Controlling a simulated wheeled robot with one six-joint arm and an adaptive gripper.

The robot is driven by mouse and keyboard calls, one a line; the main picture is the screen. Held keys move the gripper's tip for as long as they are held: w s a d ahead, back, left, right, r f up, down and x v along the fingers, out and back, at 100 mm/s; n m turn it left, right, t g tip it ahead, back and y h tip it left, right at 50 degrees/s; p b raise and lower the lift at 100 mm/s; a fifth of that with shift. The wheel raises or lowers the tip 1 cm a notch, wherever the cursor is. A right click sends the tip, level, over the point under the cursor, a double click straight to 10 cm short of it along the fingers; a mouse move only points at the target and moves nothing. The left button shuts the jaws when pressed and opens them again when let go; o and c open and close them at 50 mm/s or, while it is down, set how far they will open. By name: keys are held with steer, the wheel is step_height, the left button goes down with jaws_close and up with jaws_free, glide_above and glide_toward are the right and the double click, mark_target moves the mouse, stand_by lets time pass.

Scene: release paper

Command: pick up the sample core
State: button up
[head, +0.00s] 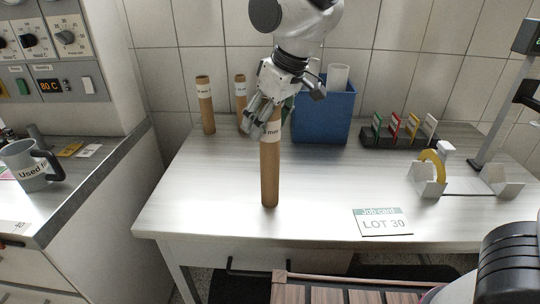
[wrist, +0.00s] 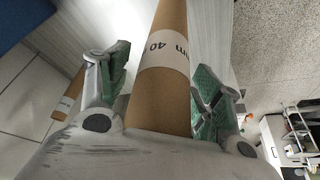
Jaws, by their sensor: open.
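A brown cardboard core (head: 270,172) with a white label stands upright near the front of the bench. In the wrist view the label on this core (wrist: 160,100) reads "40" and "mm". My gripper (head: 264,118) is at the core's upper part. In the wrist view my gripper (wrist: 164,64) is open, one green-padded finger on each side of the core. A gap shows on both sides. The core's top is partly hidden by my gripper in the head view. Two similar labelled cores stand behind, a left one (head: 205,105) and a right one (head: 240,98), partly covered by my gripper.
A blue bin (head: 325,118) holding a white roll stands behind my gripper. A rack of coloured cards (head: 400,135), a holder with a yellow ring (head: 432,178) and a "LOT 30" job card (head: 383,222) lie to the right. The bench (head: 200,195) is clear left of the core.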

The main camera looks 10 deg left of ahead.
steer(key=shift+c, duration=0.2)
jaws_close()
steer(key=shift+r, duration=0.1)
